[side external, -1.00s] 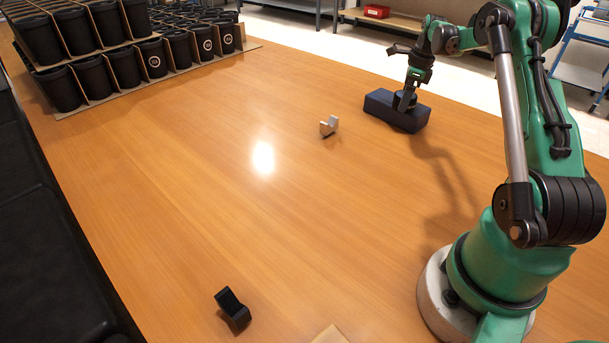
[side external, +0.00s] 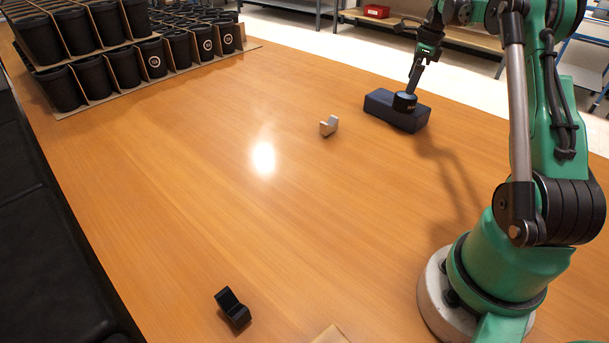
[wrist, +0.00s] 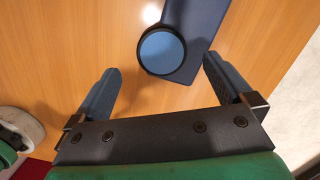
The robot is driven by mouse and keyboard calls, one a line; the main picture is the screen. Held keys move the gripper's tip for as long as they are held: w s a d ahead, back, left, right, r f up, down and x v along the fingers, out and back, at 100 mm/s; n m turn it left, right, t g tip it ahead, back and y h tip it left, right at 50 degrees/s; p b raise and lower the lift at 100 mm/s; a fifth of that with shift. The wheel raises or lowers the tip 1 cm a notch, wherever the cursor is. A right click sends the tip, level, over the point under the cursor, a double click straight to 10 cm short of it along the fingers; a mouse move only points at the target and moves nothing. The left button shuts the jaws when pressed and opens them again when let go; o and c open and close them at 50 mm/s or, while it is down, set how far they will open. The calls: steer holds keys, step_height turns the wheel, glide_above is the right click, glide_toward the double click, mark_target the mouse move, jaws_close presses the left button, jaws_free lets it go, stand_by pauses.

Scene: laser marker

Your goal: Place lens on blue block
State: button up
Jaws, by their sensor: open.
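The lens (side external: 404,102) is a short black cylinder resting on top of the dark blue block (side external: 381,108). In the wrist view the lens (wrist: 161,50) shows as a dark ring with a blue-grey face, near the block's (wrist: 204,25) near end and partly over its left edge. My gripper (side external: 412,86) is above the lens in the side view. In the wrist view my gripper (wrist: 160,75) has its two fingers wide apart with nothing between them, and the lens lies beyond their tips, clear of both.
A small light-grey V-shaped holder (side external: 329,126) stands left of the block. A similar black holder (side external: 233,308) is at the table's near left. Trays of black cups (side external: 120,60) fill the far left corner. The middle of the wooden table (side external: 250,210) is clear.

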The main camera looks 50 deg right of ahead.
mark_target(413, 97)
step_height(413, 97, up, 6)
steer(key=w+a+r+n+t+h, duration=0.1)
steer(key=w+a+r+n, duration=0.1)
steer(key=a+n, duration=0.6)
steer(key=w+a+r+n+t+h, duration=0.1)
steer(key=w+a+r+n, duration=0.1)
steer(key=a+n, duration=0.7)
steer(key=s+a+f+n+t, duration=0.1)
steer(key=s+a+f+n, duration=0.2)
steer(key=a+n, duration=0.4)
steer(key=s+a+f+n+t+y, duration=0.1)
steer(key=s+a+f+n+t, duration=0.1)
steer(key=s+a+f+n, duration=0.2)
steer(key=a+n, duration=0.3)
steer(key=a, duration=0.3)
steer(key=shift+s+a+t, duration=0.3)
steer(key=shift+a, duration=0.1)
